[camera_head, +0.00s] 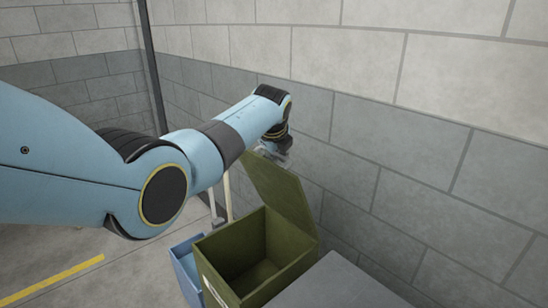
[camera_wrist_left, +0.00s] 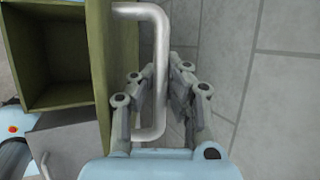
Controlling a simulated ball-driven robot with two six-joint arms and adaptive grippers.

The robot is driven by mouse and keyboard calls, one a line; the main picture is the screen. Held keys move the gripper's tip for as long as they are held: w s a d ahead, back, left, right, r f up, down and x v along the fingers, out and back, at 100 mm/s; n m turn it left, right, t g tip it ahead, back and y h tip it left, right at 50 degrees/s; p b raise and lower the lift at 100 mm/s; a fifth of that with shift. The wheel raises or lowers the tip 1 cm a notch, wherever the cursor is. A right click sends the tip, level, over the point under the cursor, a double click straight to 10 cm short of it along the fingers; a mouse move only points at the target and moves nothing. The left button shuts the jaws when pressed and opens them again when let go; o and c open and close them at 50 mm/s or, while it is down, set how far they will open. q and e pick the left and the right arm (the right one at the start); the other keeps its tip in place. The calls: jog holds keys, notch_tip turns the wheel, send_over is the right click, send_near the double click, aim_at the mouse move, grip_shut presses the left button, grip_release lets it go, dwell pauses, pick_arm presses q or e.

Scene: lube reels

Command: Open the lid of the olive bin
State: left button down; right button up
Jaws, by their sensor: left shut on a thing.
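The olive bin (camera_head: 222,280) stands low in the middle of the head view, with its empty inside showing. Its olive lid (camera_head: 282,192) is raised, tilted up on the side toward the wall. In the left wrist view the bin's open inside (camera_wrist_left: 45,55) is at the left, and the lid (camera_wrist_left: 99,45) shows edge-on beside it. A silver bar handle (camera_wrist_left: 158,40) stands out from the lid's outer face. My left gripper (camera_wrist_left: 162,88) is shut on this handle. In the head view the left gripper (camera_head: 273,152) is behind the lid's top edge, partly hidden. My right gripper is not in view.
A blue bin (camera_head: 186,268) stands against the olive bin's left side. A grey flat top (camera_head: 340,284) is close at its right. The block wall (camera_head: 385,150) is near behind the lid. Open floor with a yellow line (camera_head: 55,278) lies at the left.

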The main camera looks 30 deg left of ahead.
pick_arm(q)
jog(key=shift+r, duration=0.15)
jog(key=c, duration=1.6)
grip_release()
jog(key=v, duration=1.2)
